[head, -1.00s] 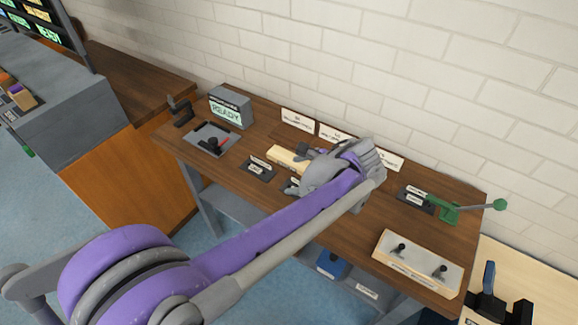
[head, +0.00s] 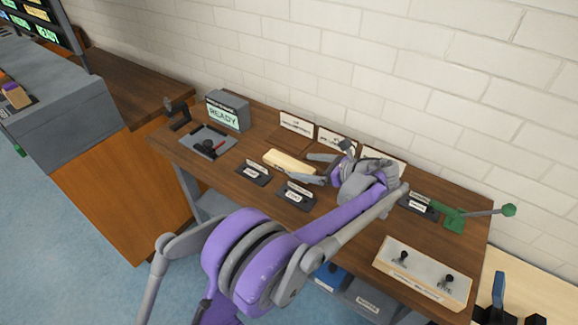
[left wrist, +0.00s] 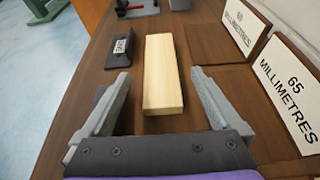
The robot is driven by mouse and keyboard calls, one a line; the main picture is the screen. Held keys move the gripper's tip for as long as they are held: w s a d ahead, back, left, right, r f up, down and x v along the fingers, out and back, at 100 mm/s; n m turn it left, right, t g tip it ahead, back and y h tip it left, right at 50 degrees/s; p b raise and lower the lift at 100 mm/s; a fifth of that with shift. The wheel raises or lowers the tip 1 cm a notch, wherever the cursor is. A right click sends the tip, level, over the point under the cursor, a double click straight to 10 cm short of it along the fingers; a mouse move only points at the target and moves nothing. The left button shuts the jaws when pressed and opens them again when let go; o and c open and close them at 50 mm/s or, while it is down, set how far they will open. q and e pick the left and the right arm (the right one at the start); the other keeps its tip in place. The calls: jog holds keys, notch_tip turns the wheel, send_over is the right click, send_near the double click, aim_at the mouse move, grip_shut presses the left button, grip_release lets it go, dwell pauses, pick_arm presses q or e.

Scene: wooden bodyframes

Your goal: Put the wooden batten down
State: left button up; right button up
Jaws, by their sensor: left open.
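The wooden batten (head: 288,161) is a short pale block lying flat on the brown table (head: 262,205). My left gripper (head: 314,168) is open just to the right of the batten in the head view. In the left wrist view the batten (left wrist: 162,75) lies ahead, in line with the gap between the two spread grey fingers of the left gripper (left wrist: 160,95). Its near end is around the fingertips, and no finger appears to touch it. My right gripper is not in view.
White millimetre signs (head: 297,124) stand along the back by the brick wall. Dark labelled blocks (head: 297,195) lie in front. A grey READY box (head: 228,111) stands left, a green lever clamp (head: 456,218) right, and a board with two knobs (head: 424,270) front right.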

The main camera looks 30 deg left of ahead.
aim_at(294, 166)
pick_arm(q)
jog(key=x, duration=0.4)
jog(key=shift+a+f+b, duration=0.2)
jog(key=shift+f+b, duration=0.15)
jog(key=shift+f, duration=0.1)
jog(key=shift+c, duration=0.3)
grip_shut()
jog(key=shift+r, duration=0.1)
